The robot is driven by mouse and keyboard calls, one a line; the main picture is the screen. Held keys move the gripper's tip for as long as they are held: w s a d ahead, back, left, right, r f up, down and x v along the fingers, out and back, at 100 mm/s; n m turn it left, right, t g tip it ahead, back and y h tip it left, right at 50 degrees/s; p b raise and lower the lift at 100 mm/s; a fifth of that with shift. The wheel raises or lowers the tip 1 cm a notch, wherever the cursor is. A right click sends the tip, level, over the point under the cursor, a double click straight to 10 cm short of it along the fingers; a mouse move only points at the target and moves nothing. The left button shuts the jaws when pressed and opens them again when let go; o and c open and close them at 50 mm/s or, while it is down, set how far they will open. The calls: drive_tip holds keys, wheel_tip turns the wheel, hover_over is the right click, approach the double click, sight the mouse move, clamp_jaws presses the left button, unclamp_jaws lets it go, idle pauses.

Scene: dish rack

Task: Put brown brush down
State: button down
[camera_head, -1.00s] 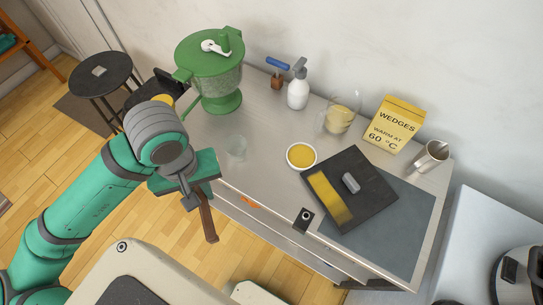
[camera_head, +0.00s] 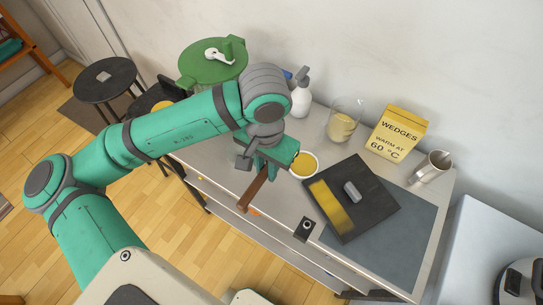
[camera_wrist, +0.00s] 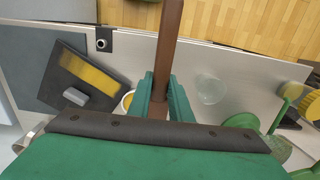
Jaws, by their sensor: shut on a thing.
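The brown brush (camera_head: 253,190) is held in my gripper (camera_head: 270,160), which is shut on it. In the head view its brown handle points down and to the left, over the front part of the counter. In the wrist view the brush (camera_wrist: 168,45) runs up from between the two green fingers (camera_wrist: 166,98) toward the counter's front edge. The brush's other end is hidden by my gripper. I cannot tell whether the brush touches the counter (camera_head: 222,178).
A bowl of yellow liquid (camera_head: 303,164) stands just right of my gripper. A dark board (camera_head: 375,205) with a yellow stripe and a grey block lies further right. Behind are a white spray bottle (camera_head: 300,101), a glass jar (camera_head: 343,120), a yellow WEDGES box (camera_head: 398,132) and a metal cup (camera_head: 433,166).

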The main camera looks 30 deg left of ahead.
drive_tip(key=w+a+f, duration=0.1)
drive_tip(key=w+f, duration=0.1)
drive_tip(key=w, duration=0.1)
drive_tip(key=w+a+f, duration=0.2)
drive_tip(key=w+f, duration=0.1)
drive_tip(key=w+a+f, duration=0.1)
drive_tip(key=w+f, duration=0.2)
drive_tip(key=shift+w+a, duration=0.2)
drive_tip(key=shift+w, duration=0.1)
drive_tip(key=shift+w+a+f, duration=0.1)
drive_tip(key=shift+w+f, duration=0.1)
drive_tip(key=shift+f, duration=0.75)
drive_tip(key=shift+w+f, duration=0.15)
drive_tip(key=shift+f, duration=0.75)
drive_tip(key=c, duration=1.6)
unclamp_jaws()
drive_tip(key=shift+s+f, duration=0.1)
drive_tip(key=shift+s, duration=0.1)
drive_tip(key=r, duration=1.2)
drive_tip(key=shift+w+r, duration=0.15)
drive_tip(key=shift+w, duration=0.05)
